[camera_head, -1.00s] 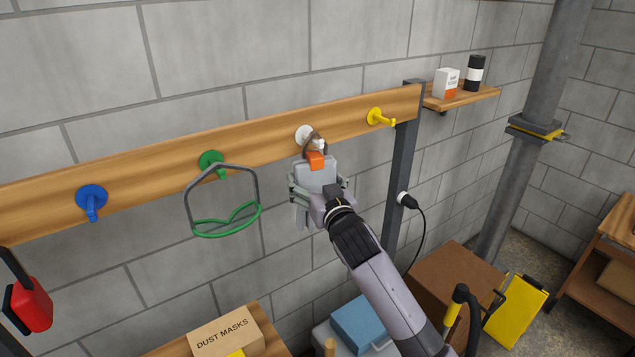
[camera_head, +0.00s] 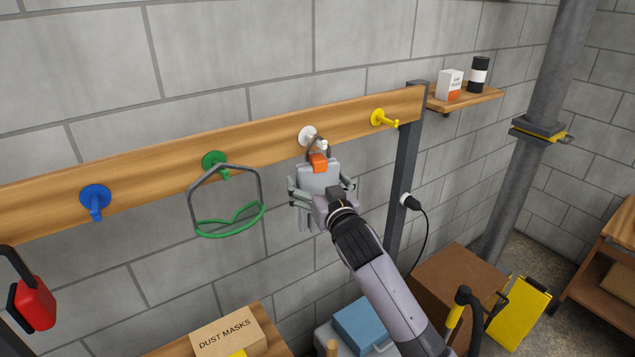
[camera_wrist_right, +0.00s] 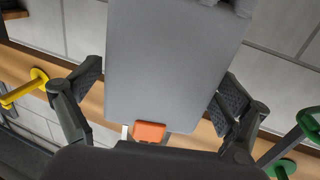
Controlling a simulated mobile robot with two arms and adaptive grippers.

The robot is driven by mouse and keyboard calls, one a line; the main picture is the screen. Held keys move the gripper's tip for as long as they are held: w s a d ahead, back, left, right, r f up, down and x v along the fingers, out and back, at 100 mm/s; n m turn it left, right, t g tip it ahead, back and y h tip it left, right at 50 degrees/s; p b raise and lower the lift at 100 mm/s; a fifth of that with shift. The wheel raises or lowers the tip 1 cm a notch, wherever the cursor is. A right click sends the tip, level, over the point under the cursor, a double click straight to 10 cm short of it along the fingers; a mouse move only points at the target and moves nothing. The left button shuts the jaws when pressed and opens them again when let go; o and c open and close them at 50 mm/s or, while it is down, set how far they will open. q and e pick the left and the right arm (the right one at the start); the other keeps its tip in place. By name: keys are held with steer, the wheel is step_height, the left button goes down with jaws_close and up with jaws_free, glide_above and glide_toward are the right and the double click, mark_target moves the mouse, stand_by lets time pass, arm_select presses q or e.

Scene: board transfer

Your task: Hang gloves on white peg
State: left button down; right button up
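The white peg (camera_head: 307,135) is on the wooden rail. The grey gloves (camera_head: 318,178) hang just below it with an orange tag (camera_head: 319,162) and a dark loop at the top. The loop appears to be around the peg, though the contact is too small to be sure. My right gripper (camera_head: 321,192) is at the gloves, one finger on each side. In the right wrist view the gloves (camera_wrist_right: 170,65) fill the space between the spread fingers, with a gap at the left finger. The orange tag (camera_wrist_right: 149,131) shows below them. My left gripper is not in view.
The rail (camera_head: 265,148) also carries a yellow peg (camera_head: 379,117), a green peg (camera_head: 214,161) holding green-rimmed eyewear (camera_head: 228,222), and a blue peg (camera_head: 95,199). Red ear defenders (camera_head: 36,303) hang at far left. A dust masks box (camera_head: 228,335) and blue box (camera_head: 362,324) stand below.

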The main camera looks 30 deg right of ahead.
steer(key=shift+f, duration=0.1)
steer(key=shift+s, duration=0.15)
steer(key=s, duration=0.4)
steer(key=s+a, duration=0.1)
steer(key=s, duration=0.6)
steer(key=shift+s+a, duration=0.25)
steer(key=shift+s, duration=0.05)
